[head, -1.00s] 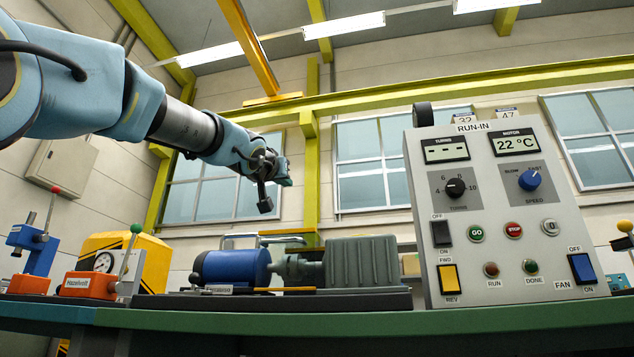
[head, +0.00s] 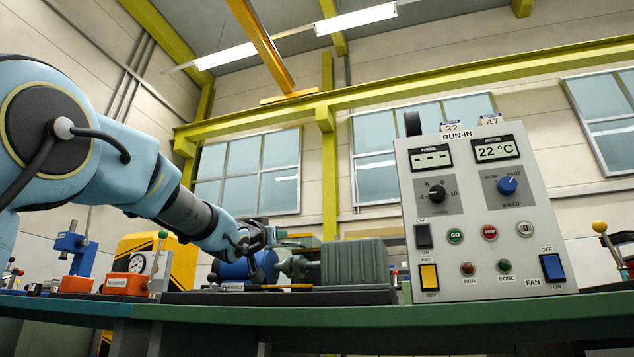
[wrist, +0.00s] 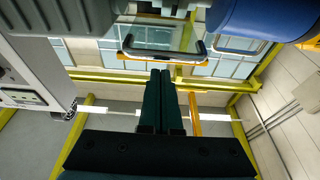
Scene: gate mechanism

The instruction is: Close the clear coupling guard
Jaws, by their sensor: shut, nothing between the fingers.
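The clear coupling guard (wrist: 160,38) shows in the wrist view as a see-through panel with a dark bar handle along its edge. It lies between the blue motor (wrist: 245,18) and the grey ribbed gearbox (wrist: 45,28). My gripper (wrist: 161,73) is shut and empty, its fingertips appearing just short of the handle; I cannot tell whether they touch. In the head view my gripper (head: 284,242) is beside the coupling (head: 293,265), in front of the raised guard area, and hides most of the guard. The coupling is uncovered on its near side.
The RUN-IN control panel (head: 476,215) stands to the right of the gearbox. The green bench edge (head: 330,315) runs across the front.

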